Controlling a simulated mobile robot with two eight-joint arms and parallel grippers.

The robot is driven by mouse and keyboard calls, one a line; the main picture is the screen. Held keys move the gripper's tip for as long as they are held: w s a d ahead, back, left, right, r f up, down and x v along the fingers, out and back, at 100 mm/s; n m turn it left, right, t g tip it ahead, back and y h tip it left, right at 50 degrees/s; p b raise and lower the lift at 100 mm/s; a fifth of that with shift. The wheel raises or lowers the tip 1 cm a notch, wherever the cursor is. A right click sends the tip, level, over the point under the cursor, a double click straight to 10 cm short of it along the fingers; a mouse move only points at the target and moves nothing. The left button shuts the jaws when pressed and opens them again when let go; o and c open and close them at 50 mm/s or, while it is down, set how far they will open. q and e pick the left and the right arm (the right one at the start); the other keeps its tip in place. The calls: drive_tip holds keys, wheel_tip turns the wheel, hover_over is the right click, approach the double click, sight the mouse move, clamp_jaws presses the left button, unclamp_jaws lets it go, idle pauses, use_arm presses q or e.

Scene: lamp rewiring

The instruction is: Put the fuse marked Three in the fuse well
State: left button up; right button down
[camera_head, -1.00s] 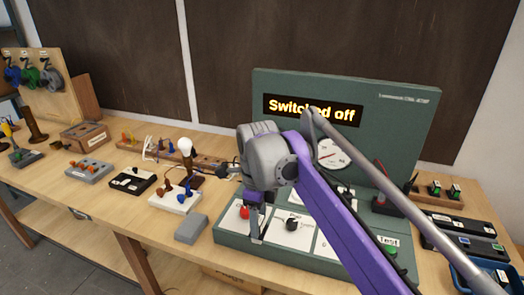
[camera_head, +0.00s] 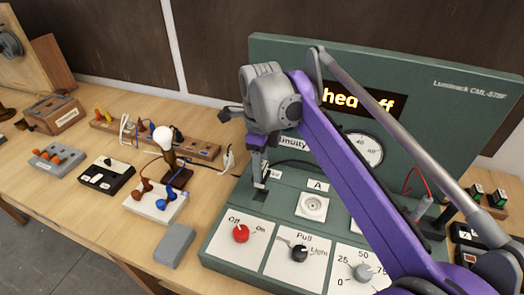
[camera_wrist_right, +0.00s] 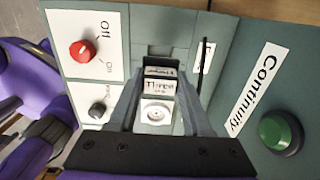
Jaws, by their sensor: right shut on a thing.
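My right gripper (camera_head: 260,185) comes down over the back left of the green tester's sloping panel, behind the red knob and left of the socket marked A. In the right wrist view, my right gripper (camera_wrist_right: 158,95) is shut on a small block, the fuse (camera_wrist_right: 158,85), with a label that seems to read Three. A white square with a round socket (camera_wrist_right: 155,112) shows between the fingers, close to the fuse. I cannot tell whether the fuse touches it or which part is the fuse well. My left gripper is not in view.
The panel carries a red Off/On knob (camera_head: 240,234), a black Pull knob (camera_head: 299,253) and a grey dial knob (camera_head: 363,272). A green button (camera_wrist_right: 281,132) sits beside the Continuity label.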

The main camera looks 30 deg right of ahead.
drive_tip(key=shift+s+f+b, duration=0.15)
drive_tip(key=shift+f+b, duration=0.5)
wheel_tip(320, 180, down, 3)
drive_tip(key=b, duration=0.2)
drive_tip(key=shift+f+b, duration=0.15)
drive_tip(key=shift+b, duration=0.25)
drive_tip(key=shift+f+b, duration=0.3)
drive_tip(key=shift+f, duration=0.45)
drive_tip(key=shift+f, duration=0.55)
idle(0.8)
drive_tip(key=shift+c, duration=1.3)
unclamp_jaws()
